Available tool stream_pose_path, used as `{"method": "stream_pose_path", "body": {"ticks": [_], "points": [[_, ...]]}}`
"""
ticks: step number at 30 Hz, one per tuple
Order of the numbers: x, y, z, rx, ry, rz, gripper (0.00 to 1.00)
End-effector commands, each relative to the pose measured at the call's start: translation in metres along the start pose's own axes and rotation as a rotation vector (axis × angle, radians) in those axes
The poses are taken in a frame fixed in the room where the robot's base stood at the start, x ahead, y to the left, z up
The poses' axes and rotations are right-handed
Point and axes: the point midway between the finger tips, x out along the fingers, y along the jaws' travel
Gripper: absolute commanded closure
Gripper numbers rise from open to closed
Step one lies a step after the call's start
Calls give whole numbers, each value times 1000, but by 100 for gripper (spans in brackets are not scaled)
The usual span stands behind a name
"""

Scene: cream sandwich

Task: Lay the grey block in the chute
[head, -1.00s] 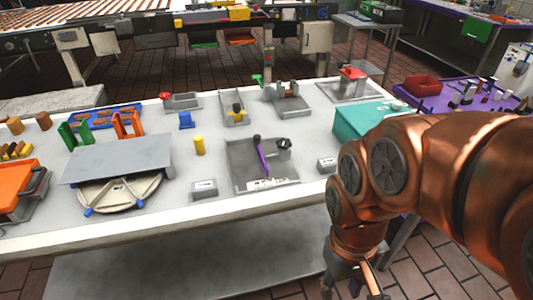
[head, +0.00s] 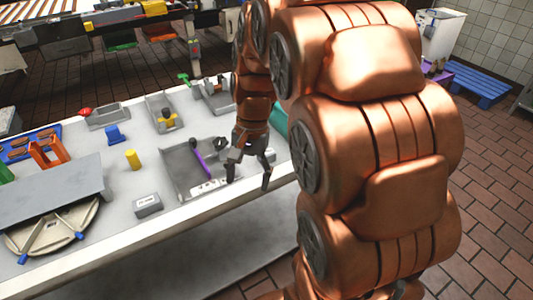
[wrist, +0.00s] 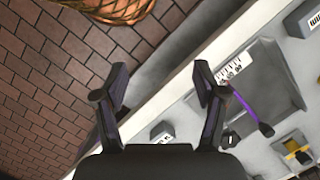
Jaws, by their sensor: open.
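A small grey block (head: 148,204) with a white label lies near the table's front edge in the head view; it also shows at the top right of the wrist view (wrist: 303,19). A similar labelled grey block (wrist: 162,131) shows between my fingers in the wrist view, below them and apart from them. My gripper (head: 251,174) is open and empty, pointing down near the table's front edge, right of a grey tray-like fixture (head: 180,173) with a purple lever (head: 203,163). I cannot tell which fixture is the chute. The fingers also show in the wrist view (wrist: 161,80).
A yellow cylinder (head: 133,160), a blue piece (head: 113,136) and a grey tray with a yellow part (head: 167,119) stand behind. A grey plate (head: 60,196) over a round disc fills the table's left. Brick floor lies in front.

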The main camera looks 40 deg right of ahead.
Motion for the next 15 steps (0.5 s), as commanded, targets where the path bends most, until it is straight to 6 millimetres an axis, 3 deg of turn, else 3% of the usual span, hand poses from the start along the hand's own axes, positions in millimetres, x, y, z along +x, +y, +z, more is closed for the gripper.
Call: {"method": "stream_pose_path", "body": {"ticks": [8,15], "points": [[-18,-4,-87,328,-43,-84,29],[-24,8,-160,587,-86,-156,29]]}}
